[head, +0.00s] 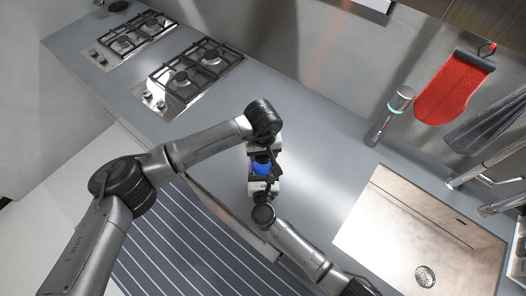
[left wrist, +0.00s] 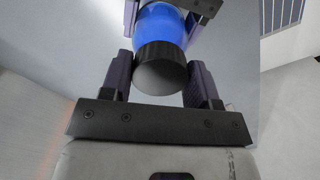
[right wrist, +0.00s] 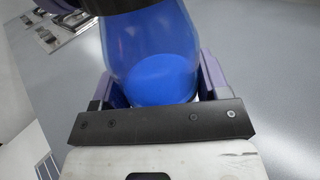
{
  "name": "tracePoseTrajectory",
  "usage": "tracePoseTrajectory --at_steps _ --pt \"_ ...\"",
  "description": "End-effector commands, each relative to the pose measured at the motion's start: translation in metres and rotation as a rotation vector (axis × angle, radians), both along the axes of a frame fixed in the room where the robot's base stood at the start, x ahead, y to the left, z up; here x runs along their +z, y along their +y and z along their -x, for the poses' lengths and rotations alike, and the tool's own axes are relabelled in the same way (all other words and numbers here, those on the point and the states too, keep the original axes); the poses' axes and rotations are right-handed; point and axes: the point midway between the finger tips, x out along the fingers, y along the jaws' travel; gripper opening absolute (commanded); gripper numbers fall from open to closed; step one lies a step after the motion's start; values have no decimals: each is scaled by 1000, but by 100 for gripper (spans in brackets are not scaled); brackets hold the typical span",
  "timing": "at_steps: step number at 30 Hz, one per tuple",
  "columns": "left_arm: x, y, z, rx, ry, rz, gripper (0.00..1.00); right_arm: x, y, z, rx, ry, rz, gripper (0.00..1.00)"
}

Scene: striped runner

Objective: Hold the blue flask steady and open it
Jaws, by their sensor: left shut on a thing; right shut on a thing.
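The blue flask (head: 262,167) is held above the counter between my two grippers. In the left wrist view its blue body (left wrist: 160,22) ends in a dark ribbed cap (left wrist: 159,53) with a grey end face. My left gripper (head: 262,152) has its fingers on either side of the cap. My right gripper (head: 264,183) is at the other end, shut around the flask's body, which shows close up in the right wrist view (right wrist: 155,50). Much of the flask is hidden by the grippers in the head view.
Two gas hobs (head: 190,78) lie at the upper left of the grey counter (head: 310,125). A sink (head: 420,235) is at the right, with a grey cylinder (head: 390,117) behind it. A red mitt (head: 452,88) hangs on the wall. A striped runner (head: 185,240) lies on the floor.

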Motion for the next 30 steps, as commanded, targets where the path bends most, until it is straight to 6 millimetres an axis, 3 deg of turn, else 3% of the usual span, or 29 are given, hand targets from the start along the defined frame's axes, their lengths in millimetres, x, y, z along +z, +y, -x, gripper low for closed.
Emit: tracePoseTrajectory --at_steps 5,30 --pt "1 0 0 279 -2 -1 27 0 0 0 0 0 0 3" --pt "1 0 0 2024 -1 0 27 0 0 0 0 0 0 3"
